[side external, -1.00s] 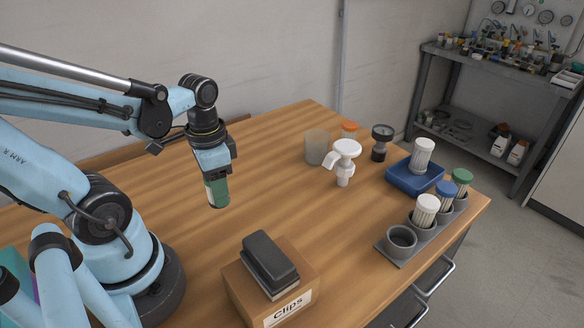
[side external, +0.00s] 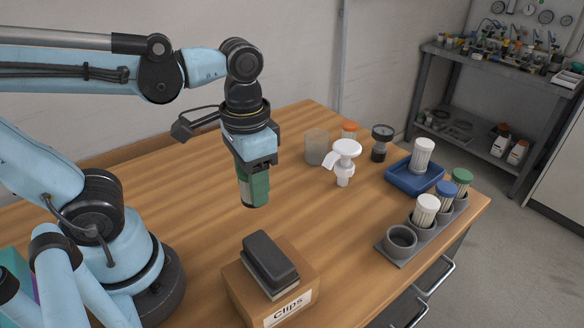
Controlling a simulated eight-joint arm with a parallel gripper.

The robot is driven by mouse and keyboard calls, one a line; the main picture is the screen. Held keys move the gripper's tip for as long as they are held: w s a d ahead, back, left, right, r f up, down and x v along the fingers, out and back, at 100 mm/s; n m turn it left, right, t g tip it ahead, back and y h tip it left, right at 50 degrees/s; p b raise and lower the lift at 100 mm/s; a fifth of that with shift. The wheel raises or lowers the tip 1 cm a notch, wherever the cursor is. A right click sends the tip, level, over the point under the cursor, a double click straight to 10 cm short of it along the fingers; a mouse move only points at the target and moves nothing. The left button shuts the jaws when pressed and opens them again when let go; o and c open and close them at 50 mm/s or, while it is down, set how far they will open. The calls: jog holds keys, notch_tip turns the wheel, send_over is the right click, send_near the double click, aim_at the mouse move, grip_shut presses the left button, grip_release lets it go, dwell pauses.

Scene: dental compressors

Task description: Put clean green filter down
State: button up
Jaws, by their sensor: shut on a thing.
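My gripper (side external: 253,163) is shut on a green filter (side external: 254,188). It holds the filter upright over the left-middle part of the wooden table, its lower end pointing down. The gripper's jaws cover the filter's upper part. A grey holder (side external: 376,252) with several round cups stands at the table's right front edge. Its nearest cup (side external: 401,240) is empty. The other cups hold a white-capped filter (side external: 425,210), a blue-capped filter (side external: 446,194) and another green-capped filter (side external: 462,180).
A blue tray (side external: 402,187) with a white filter (side external: 422,157) stands behind the holder. A white fitting (side external: 345,160), a translucent cup (side external: 316,147), an orange-capped jar (side external: 349,130) and a black-topped part (side external: 381,140) stand mid-back. A "Clips" box (side external: 290,308) with a dark block (side external: 270,258) stands in front.

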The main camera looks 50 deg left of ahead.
jog(key=w+d+f+n, duration=0.2)
jog(key=w+d, duration=1.3)
jog(key=w, duration=0.1)
jog(key=w+a+f, duration=0.4)
jog(key=a, duration=0.1)
jog(key=w+a+f, duration=0.2)
jog(key=w+a, duration=0.1)
jog(key=shift+a+f, duration=0.15)
jog(key=shift+f, duration=0.05)
jog(key=shift+w+f, duration=0.15)
jog(key=shift+f, duration=1.95)
jog(key=shift+f, duration=0.15)
jog(key=o, duration=1)
jog(key=shift+o, duration=0.2)
